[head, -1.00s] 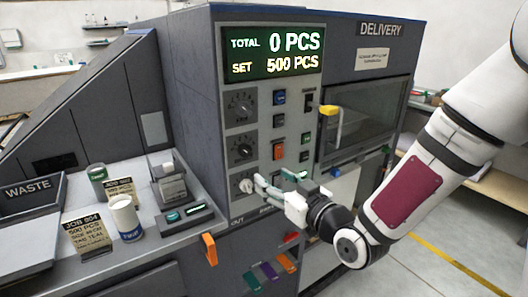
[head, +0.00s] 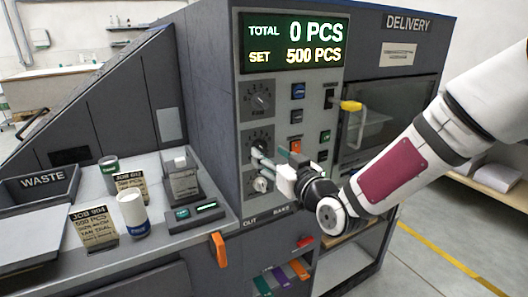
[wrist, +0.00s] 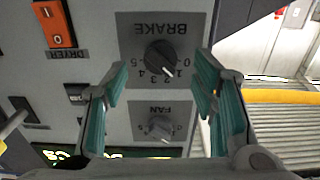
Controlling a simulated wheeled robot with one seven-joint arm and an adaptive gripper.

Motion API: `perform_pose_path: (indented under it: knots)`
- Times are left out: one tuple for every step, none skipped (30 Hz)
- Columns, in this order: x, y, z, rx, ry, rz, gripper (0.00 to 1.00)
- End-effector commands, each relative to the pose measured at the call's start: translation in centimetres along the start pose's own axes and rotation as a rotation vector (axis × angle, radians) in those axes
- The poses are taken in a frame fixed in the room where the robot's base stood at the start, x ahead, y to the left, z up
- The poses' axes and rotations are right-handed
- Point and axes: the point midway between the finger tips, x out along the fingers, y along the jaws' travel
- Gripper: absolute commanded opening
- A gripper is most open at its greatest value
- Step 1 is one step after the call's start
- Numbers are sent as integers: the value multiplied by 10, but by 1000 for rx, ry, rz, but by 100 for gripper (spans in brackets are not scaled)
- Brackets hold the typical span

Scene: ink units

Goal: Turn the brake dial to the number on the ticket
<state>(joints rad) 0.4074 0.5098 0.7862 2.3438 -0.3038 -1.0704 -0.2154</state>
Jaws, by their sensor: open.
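The brake dial (wrist: 160,57) has a black knob and a 0-to-5 scale, upside down in the wrist view. Its white mark points near the 1. It is the middle dial in the head view (head: 258,137), partly hidden by my gripper. My gripper (wrist: 160,65) is open, with one teal-padded finger on each side of the knob in the wrist view; contact cannot be told. It also shows in the head view (head: 261,161). A ticket marked JOB 904 (head: 93,228) stands on the left ledge, and another ticket (head: 130,181) stands behind it. Their small print is too blurred for a brake number.
The fan dial (wrist: 160,127) is beside the brake dial, and a pale-knobbed dial (head: 262,185) is below it. The orange dryer switch (wrist: 55,24) is close by. A yellow-topped handle (head: 351,106) sticks out to the right. The display (head: 293,43) reads total 0, set 500.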

Motion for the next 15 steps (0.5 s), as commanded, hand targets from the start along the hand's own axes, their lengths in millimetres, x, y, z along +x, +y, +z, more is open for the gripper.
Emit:
perform_pose_path:
  knots:
    - [9, -1, 0, 2, 1, -1, 53]
    - [14, -1, 0, 1, 0, -2, 53]
    - [19, 0, 0, 1, 1, -1, 53]
    - [23, 0, 0, 1, 1, -1, 53]
    - [26, 0, 0, 1, 0, -1, 53]
    - [30, 0, 0, 1, 0, -1, 53]
    - [32, 0, 0, 0, 0, -1, 53]
    - [34, -1, 0, 0, 0, -1, 53]
    - [37, 0, 0, 0, 0, 0, 53]
    - [38, 0, 0, -1, 0, 0, 53]
    - [39, 0, 0, -1, 0, 0, 53]
    - [40, 0, 0, -1, 0, 0, 53]
    - [40, 0, 0, -1, -1, 0, 53]
    - [40, 0, 0, -1, -1, 0, 53]
    - [40, 0, 0, -1, -1, 0, 53]
